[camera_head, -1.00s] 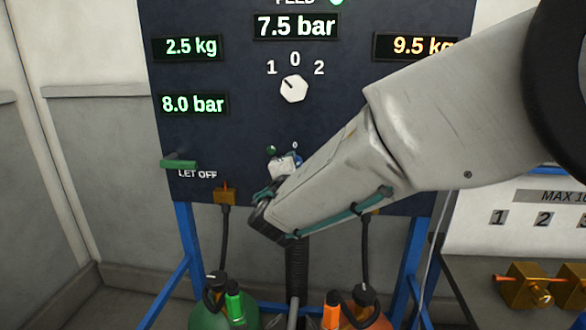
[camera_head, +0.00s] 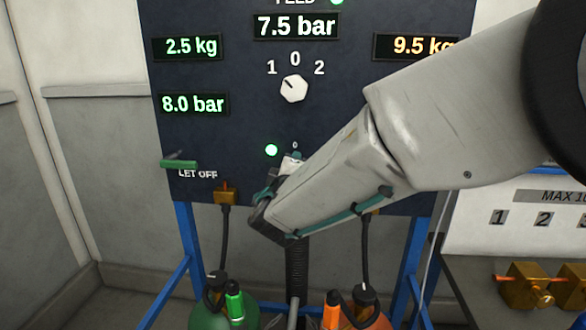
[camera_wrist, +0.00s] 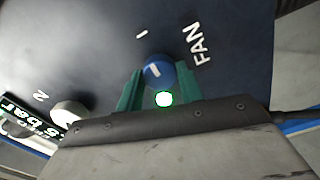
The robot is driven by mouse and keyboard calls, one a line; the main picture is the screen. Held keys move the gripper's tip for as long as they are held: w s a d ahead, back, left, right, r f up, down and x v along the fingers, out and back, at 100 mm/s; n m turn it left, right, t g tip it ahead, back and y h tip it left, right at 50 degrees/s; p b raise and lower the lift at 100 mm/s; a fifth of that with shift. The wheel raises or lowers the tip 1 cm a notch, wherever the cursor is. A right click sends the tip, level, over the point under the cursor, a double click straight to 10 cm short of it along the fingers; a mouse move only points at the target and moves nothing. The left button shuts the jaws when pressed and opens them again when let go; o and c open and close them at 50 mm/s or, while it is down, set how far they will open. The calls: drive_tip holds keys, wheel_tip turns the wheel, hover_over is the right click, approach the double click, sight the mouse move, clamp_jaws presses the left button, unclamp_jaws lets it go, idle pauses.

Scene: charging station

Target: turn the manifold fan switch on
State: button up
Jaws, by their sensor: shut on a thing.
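The manifold fan switch is a round blue knob (camera_wrist: 158,70) with a white mark, beside the printed word FAN (camera_wrist: 200,44) on the dark panel. My gripper (camera_wrist: 159,76) is shut on this knob, with a green finger on each side of it. A round lamp (camera_wrist: 164,99) between the fingers is lit bright green. In the head view the same lamp (camera_head: 271,150) glows just left of a small 0 mark. There my gripper (camera_head: 279,180) and forearm hide most of the knob and its label.
A white selector knob (camera_head: 294,89) marked 1, 0, 2 sits higher on the panel (camera_head: 240,135). A green let-off handle (camera_head: 179,164) is at the left. Hoses and green and orange cylinders (camera_head: 222,318) stand below. A bench with brass fittings (camera_head: 527,287) is at right.

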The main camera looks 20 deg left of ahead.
drive_tip(key=shift+f, duration=0.1)
drive_tip(key=o, duration=1)
drive_tip(key=shift+s, duration=0.1)
drive_tip(key=v, duration=0.7)
drive_tip(key=shift+s, duration=0.35)
